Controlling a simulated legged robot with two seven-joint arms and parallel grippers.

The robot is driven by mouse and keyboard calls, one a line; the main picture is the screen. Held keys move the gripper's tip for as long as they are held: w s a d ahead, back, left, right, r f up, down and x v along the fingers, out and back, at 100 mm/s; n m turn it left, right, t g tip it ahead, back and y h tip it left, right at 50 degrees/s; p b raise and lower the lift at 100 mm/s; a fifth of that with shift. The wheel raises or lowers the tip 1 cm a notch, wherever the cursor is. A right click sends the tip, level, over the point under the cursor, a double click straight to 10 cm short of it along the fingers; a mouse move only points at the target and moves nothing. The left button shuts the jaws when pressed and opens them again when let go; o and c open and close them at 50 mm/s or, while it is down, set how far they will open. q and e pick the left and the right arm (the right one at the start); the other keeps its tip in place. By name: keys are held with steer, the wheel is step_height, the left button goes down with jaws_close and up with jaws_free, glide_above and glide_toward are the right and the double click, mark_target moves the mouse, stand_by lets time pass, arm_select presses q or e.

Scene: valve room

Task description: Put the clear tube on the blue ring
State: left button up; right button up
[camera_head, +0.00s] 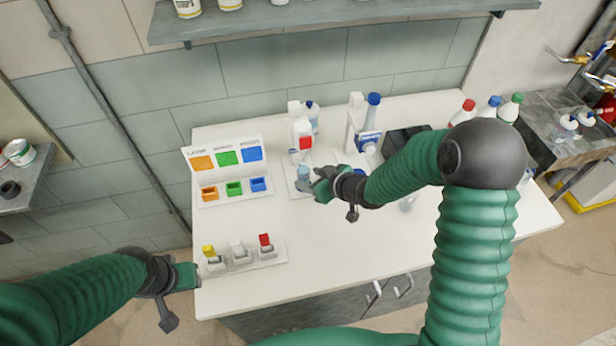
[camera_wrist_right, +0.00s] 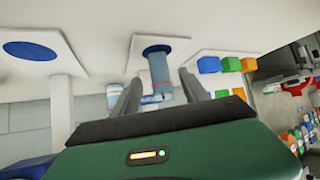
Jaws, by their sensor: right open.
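The clear tube (camera_wrist_right: 161,72), bluish with a red line, stands upright in the right wrist view. Its foot is over the dark blue ring (camera_wrist_right: 152,49) on a white plate (camera_wrist_right: 182,43) and appears to touch it. My right gripper (camera_wrist_right: 158,88) is open, with one finger on each side of the tube and gaps between. In the head view the tube (camera_head: 303,172) shows just beyond my right gripper (camera_head: 311,187), which hides part of the plate. My left gripper (camera_head: 188,276) is by the table's front left corner; its jaws are unclear.
A second blue ring (camera_wrist_right: 30,50) on another white plate is at the left of the right wrist view. A colored bin rack (camera_head: 235,190) stands left of the tube. White dispensers and bottles (camera_head: 303,130) stand behind. The table front center (camera_head: 340,250) is clear.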

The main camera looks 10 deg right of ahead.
steer(key=s+d+r+m+g+h+p, duration=0.15)
steer(key=s+d+r+h, duration=0.3)
steer(key=s+d, duration=0.45)
steer(key=s+a+m+g, duration=0.3)
steer(key=s+m+g, duration=0.1)
steer(key=s, duration=1)
steer(key=shift+a+g, duration=0.15)
steer(key=shift+g, duration=0.4)
steer(key=shift+s+r, duration=0.15)
steer(key=shift+s, duration=0.05)
steer(key=shift+a, duration=0.15)
steer(key=shift+c, duration=0.2)
